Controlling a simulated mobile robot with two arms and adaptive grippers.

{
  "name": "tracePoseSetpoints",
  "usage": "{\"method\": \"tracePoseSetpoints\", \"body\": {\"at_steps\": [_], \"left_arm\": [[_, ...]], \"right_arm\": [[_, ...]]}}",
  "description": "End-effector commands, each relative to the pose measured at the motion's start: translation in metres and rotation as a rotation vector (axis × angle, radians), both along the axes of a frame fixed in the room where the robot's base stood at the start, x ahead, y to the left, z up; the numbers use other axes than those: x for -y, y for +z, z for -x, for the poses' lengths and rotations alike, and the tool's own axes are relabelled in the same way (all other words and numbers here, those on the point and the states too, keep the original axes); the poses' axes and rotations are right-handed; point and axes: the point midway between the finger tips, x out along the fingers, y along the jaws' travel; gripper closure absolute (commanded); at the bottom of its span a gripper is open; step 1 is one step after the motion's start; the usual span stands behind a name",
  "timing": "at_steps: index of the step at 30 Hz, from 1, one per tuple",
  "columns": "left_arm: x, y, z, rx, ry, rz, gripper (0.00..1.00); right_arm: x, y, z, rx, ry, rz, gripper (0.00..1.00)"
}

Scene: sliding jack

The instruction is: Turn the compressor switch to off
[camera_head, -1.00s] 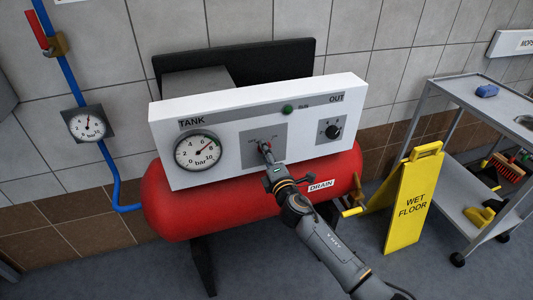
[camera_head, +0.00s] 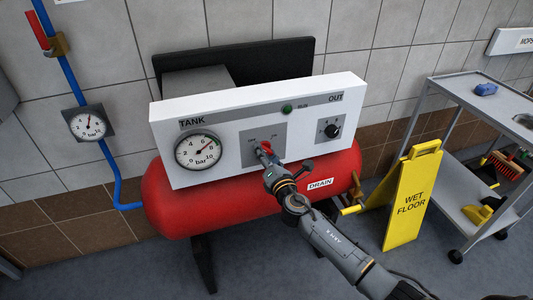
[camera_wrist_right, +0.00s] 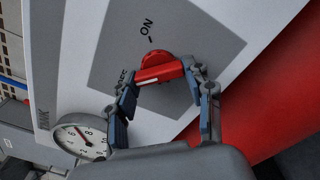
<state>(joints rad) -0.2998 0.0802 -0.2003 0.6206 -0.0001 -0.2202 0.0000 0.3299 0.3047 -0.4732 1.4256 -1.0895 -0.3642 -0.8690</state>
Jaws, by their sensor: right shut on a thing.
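The compressor switch is a red knob (camera_head: 265,147) on a grey plate in the middle of the white panel (camera_head: 345,85). It also shows in the right wrist view (camera_wrist_right: 160,70), where a white line on its bar lies at the end towards a partly hidden label on the left. The label "ON" is beside the knob. My right gripper (camera_head: 262,152) is at the knob. In the right wrist view its fingers (camera_wrist_right: 163,85) are shut on the bar, one on each side. My left gripper is out of view.
The red tank (camera_head: 180,205) lies below the panel. A tank gauge (camera_head: 199,150) is left of the switch and a black knob (camera_head: 333,132) is right of it. A yellow wet-floor sign (camera_head: 412,200) and a grey cart (camera_head: 470,95) stand to the right.

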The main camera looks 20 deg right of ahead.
Motion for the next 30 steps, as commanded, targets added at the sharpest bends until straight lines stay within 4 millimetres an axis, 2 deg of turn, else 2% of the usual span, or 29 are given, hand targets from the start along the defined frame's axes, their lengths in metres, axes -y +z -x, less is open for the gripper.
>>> {"method": "tracePoseSetpoints", "body": {"at_steps": [11, 12, 15, 25, 30], "left_arm": [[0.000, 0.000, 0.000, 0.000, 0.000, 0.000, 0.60], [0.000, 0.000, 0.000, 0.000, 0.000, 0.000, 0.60], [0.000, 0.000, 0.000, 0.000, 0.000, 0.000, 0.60], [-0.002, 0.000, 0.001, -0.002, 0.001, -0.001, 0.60], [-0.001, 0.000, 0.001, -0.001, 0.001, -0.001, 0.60]], "right_arm": [[0.000, -0.002, 0.001, -0.003, 0.001, 0.010, 0.80], [0.000, -0.002, 0.001, -0.003, 0.001, 0.010, 0.44], [0.000, -0.002, 0.001, -0.003, 0.000, 0.009, 0.25], [0.000, -0.001, 0.001, -0.001, 0.001, 0.006, 0.25], [0.001, -0.002, 0.015, -0.001, 0.000, 0.007, 0.25]]}}
